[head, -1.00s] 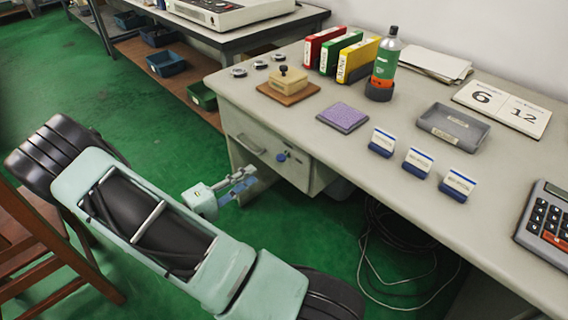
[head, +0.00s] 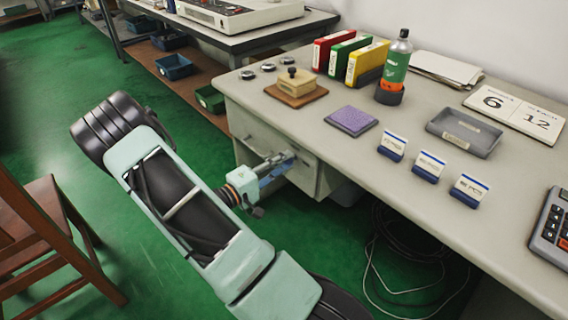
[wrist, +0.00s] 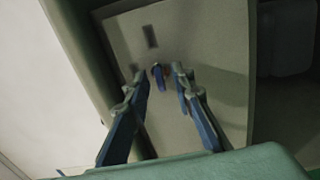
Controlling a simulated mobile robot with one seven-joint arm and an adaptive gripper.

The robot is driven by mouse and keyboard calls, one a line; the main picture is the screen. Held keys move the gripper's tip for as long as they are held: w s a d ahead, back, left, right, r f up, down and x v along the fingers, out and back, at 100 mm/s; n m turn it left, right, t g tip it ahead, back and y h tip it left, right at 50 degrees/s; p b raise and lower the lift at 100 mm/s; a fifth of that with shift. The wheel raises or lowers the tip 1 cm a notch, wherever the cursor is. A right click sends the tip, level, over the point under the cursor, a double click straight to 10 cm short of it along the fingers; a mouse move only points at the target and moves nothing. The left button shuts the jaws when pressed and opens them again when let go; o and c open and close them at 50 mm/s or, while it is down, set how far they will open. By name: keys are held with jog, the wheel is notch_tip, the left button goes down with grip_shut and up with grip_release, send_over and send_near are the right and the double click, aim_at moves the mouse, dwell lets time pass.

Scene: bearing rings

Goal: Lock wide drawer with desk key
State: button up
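The drawer front (head: 250,128) is the pale grey panel at the left end of the desk; it looks closed. It fills the middle of the wrist view (wrist: 205,40). The blue desk key (wrist: 158,78) sticks out of that front, in its lock; in the head view my gripper hides it. My gripper (head: 284,160) is at the drawer front. In the wrist view its two blue-grey fingers (wrist: 161,84) are open, one on each side of the key, with gaps visible. I cannot tell how deep the key lies between them.
The desk top (head: 330,170) above my gripper holds a stamp on a wooden base (head: 296,85), a purple pad (head: 351,120), binders (head: 350,58) and a bottle (head: 397,62). A wooden chair (head: 40,240) stands at the left. Cables (head: 400,245) lie under the desk.

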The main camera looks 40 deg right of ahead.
grip_shut()
jog(key=shift+n, duration=0.4)
jog(key=n+p, duration=0.8)
jog(key=n, duration=0.9)
jog(key=shift+n, duration=0.3)
dwell(0.4)
